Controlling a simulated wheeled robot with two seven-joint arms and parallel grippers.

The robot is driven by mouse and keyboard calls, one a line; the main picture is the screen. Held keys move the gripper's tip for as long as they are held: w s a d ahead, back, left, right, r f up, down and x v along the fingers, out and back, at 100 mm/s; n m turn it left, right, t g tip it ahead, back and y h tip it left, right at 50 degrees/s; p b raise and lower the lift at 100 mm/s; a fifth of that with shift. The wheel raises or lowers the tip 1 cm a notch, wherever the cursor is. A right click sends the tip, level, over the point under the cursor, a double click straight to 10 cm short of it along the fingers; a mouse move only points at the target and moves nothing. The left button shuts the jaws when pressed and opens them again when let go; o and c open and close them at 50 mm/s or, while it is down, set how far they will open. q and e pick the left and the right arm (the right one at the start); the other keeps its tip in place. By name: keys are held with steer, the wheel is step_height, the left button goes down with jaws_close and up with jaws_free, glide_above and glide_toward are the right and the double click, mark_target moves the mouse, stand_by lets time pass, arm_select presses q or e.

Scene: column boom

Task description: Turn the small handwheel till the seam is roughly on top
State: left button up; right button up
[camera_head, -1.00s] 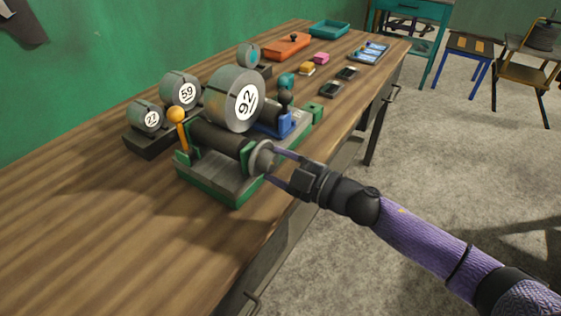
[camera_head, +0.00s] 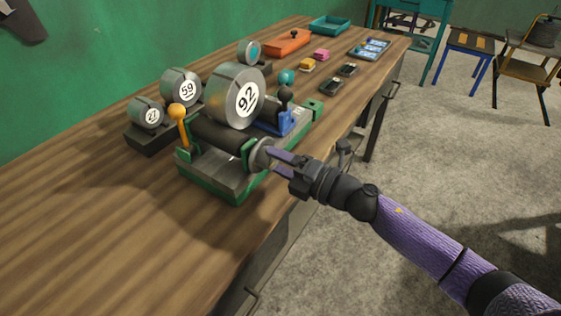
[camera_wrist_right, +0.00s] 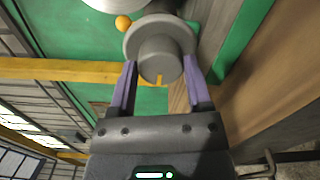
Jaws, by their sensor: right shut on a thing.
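The small grey handwheel (camera_head: 263,155) is on the near right end of a green-based roller stand (camera_head: 218,187). It also shows in the right wrist view (camera_wrist_right: 160,45), with a small yellow mark low on its hub. My right gripper (camera_head: 272,160) is shut on the handwheel's hub, one purple finger on each side in the wrist view (camera_wrist_right: 158,85). A large grey roll labelled 92 (camera_head: 228,97) rests on the stand's dark rollers, its label tilted. My left gripper is not in view.
An orange-knobbed lever (camera_head: 178,112) stands at the stand's left and a blue clamp with a black knob (camera_head: 283,118) behind it. Rolls labelled 22 (camera_head: 146,113) and 59 (camera_head: 180,87) sit on a dark rack. The table's left front is clear.

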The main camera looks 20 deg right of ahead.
steer(key=shift+n, duration=0.9)
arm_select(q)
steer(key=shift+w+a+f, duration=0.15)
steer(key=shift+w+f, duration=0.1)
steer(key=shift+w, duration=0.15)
arm_select(e)
steer(key=shift+n, duration=0.5)
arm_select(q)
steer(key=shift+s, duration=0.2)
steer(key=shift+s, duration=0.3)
arm_select(e)
steer(key=o, duration=1.3)
steer(key=shift+s+d, duration=0.2)
steer(key=shift+s, duration=0.1)
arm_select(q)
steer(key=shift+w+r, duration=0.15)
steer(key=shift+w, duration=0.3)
arm_select(e)
steer(key=v, duration=0.9)
steer(key=shift+s+d, duration=0.1)
